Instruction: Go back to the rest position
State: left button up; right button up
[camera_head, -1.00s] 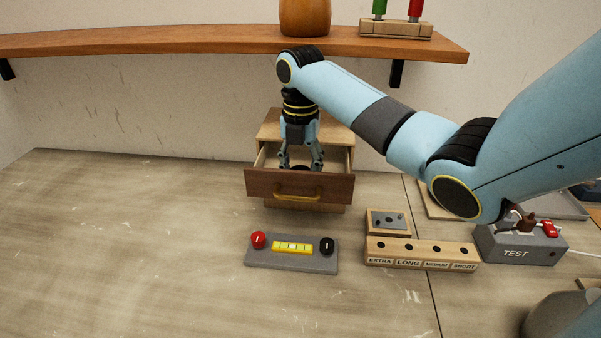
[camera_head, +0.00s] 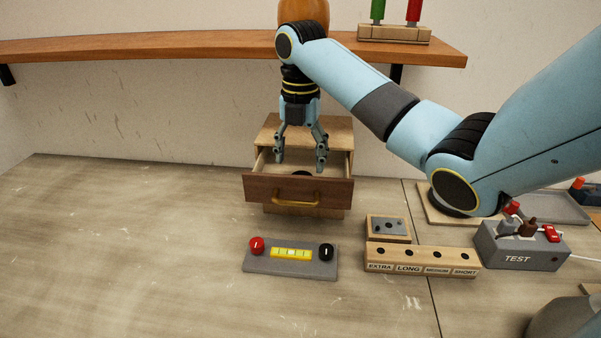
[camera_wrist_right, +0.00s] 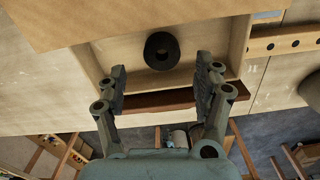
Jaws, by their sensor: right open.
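My right gripper (camera_head: 301,160) hangs pointing down over the open drawer (camera_head: 325,191) of a small wooden cabinet. Its fingers are spread and nothing is between them. In the right wrist view the open gripper (camera_wrist_right: 162,90) is above the drawer, and a black ring-like object (camera_wrist_right: 162,51) lies on the drawer floor, clear of the fingers. In the head view that black object (camera_head: 301,173) shows only partly behind the drawer front. My left gripper is not in view.
A grey block with red and black knobs (camera_head: 290,263) lies in front of the drawer. To its right stand a labelled wooden holder (camera_head: 420,258), a small socket block (camera_head: 388,228) and a grey TEST box (camera_head: 520,247). A wooden shelf (camera_head: 150,44) runs above. The left table is clear.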

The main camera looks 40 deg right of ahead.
jog(key=shift+r, duration=1.45)
jog(key=shift+f, duration=0.1)
